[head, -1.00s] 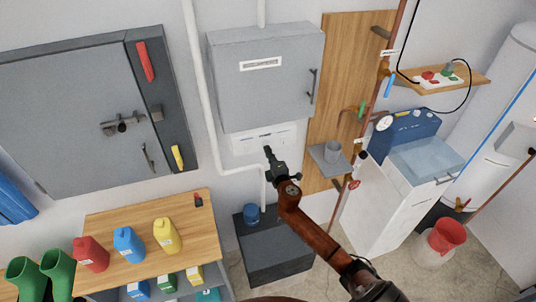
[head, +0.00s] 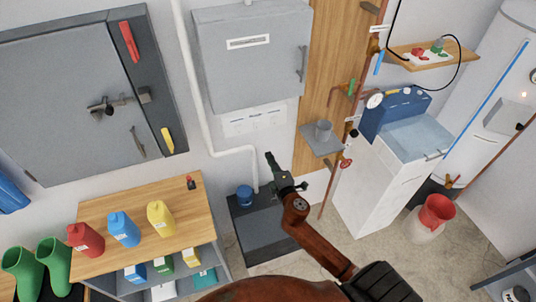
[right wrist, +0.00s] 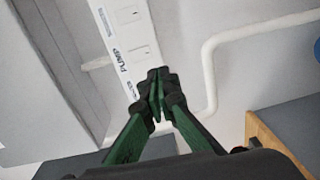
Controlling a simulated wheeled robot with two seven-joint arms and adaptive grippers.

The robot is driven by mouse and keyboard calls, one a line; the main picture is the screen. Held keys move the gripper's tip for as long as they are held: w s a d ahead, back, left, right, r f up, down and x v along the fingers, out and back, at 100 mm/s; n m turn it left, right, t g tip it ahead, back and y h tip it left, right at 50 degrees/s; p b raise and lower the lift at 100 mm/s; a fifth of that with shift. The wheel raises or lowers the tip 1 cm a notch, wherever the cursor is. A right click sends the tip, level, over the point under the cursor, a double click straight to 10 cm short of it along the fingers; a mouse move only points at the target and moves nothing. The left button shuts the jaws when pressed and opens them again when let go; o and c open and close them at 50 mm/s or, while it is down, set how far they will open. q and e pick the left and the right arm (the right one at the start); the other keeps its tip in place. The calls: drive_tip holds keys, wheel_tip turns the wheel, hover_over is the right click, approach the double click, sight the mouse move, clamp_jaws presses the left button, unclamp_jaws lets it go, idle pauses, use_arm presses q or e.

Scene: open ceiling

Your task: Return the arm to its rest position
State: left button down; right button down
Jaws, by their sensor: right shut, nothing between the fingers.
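My right arm reaches up from the bottom of the head view, with its dark gripper (head: 273,163) in front of the wall above the dark grey box. In the right wrist view the gripper's green and black fingers (right wrist: 158,92) are closed together with nothing between them. Behind them in that view is a white strip with the lettering PUMP (right wrist: 128,42). The gripper appears apart from everything around it. My left gripper is not in either view.
A grey wall cabinet (head: 250,65) hangs above the gripper. A dark box (head: 265,232) with a blue lid-like item (head: 245,195) stands below it. A wooden shelf (head: 190,222) with coloured jugs is left.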

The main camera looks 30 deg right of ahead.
idle(0.4)
drive_tip(key=s+d+f+m+g, duration=0.1)
drive_tip(key=s+f+m+g, duration=0.1)
drive_tip(key=f, duration=0.9)
drive_tip(key=s+d+f+m+g, duration=0.1)
drive_tip(key=s+d+f+g, duration=0.1)
drive_tip(key=f, duration=0.9)
drive_tip(key=s+f+m+g+y, duration=0.1)
drive_tip(key=s+f+g, duration=0.1)
drive_tip(key=s+f, duration=0.35)
drive_tip(key=s+f+m+g, duration=0.1)
drive_tip(key=s+f, duration=0.2)
drive_tip(key=f, duration=0.6)
drive_tip(key=s+f+m+g+y, duration=0.1)
drive_tip(key=s+f+g, duration=0.1)
drive_tip(key=s+f, duration=0.35)
drive_tip(key=s+a+f+m+g, duration=0.2)
drive_tip(key=s+f, duration=0.6)
drive_tip(key=s, duration=0.5)
drive_tip(key=s+a+f+m+g+y, duration=0.1)
drive_tip(key=s+a+f+m+g, duration=0.1)
drive_tip(key=s+f, duration=0.6)
drive_tip(key=s+a+f+m+g+b, duration=0.1)
drive_tip(key=s+a+f+m+g, duration=0.2)
drive_tip(key=s+f, duration=0.5)
drive_tip(key=s+a+m, duration=0.1)
drive_tip(key=s+a, duration=0.1)
drive_tip(key=s, duration=0.7)
drive_tip(key=shift+s+f+y, duration=0.35)
drive_tip(key=shift+y, duration=0.05)
